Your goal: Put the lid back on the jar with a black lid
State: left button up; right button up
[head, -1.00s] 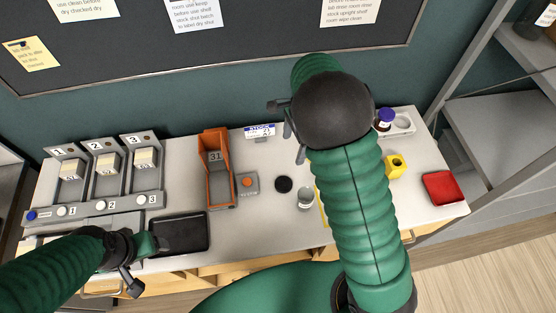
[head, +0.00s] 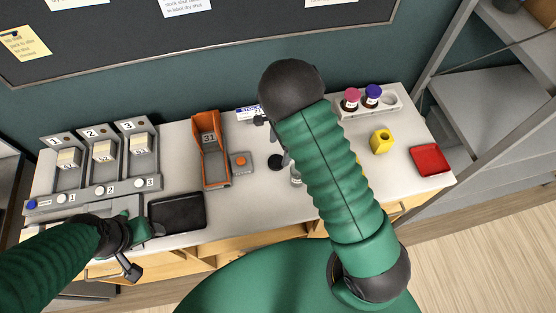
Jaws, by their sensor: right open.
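The black lid (head: 274,162) lies flat on the light table, right of the orange dispenser. A small clear jar (head: 296,180) stands just right of and nearer than the lid. My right arm hides part of the jar. No lid is seen on its visible part. My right gripper (head: 274,142) is open above the table by the lid, on its far side in the picture. My arm partly covers this gripper, and I see nothing in it. My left gripper (head: 137,250) is low at the front left, beside the black tray. Its jaws are not clear.
An orange dispenser (head: 210,158) with a grey button box (head: 241,161) stands left of the lid. A black tray (head: 177,212) is at the front. A white rack (head: 390,104) with pink- and purple-capped bottles, a yellow block (head: 381,141) and a red tray (head: 430,159) are right.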

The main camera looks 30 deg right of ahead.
aim_at(277, 161)
jog(key=shift+a, duration=0.3)
jog(key=shift+w+a, duration=0.15)
jog(key=shift+a, duration=0.15)
jog(key=shift+f, duration=0.25)
jog(key=f+p, duration=0.1)
jog(key=f, duration=0.1)
jog(key=s+f, duration=0.1)
jog(key=f, duration=0.1)
jog(key=shift+d+p, duration=0.1)
jog(key=shift+p, duration=0.25)
jog(key=shift+w+d+f, duration=0.1)
jog(key=shift+f, duration=0.35)
jog(key=shift+a, duration=0.4)
jog(key=shift+a+r, duration=0.1)
jog(key=c, duration=0.5)
pick_arm(q)
jog(key=shift+w+a+r, duration=0.1)
jog(key=shift+a+r, duration=0.25)
jog(key=shift+r, duration=0.4)
pick_arm(e)
jog(key=shift+d, duration=0.25)
jog(key=c, duration=0.9)
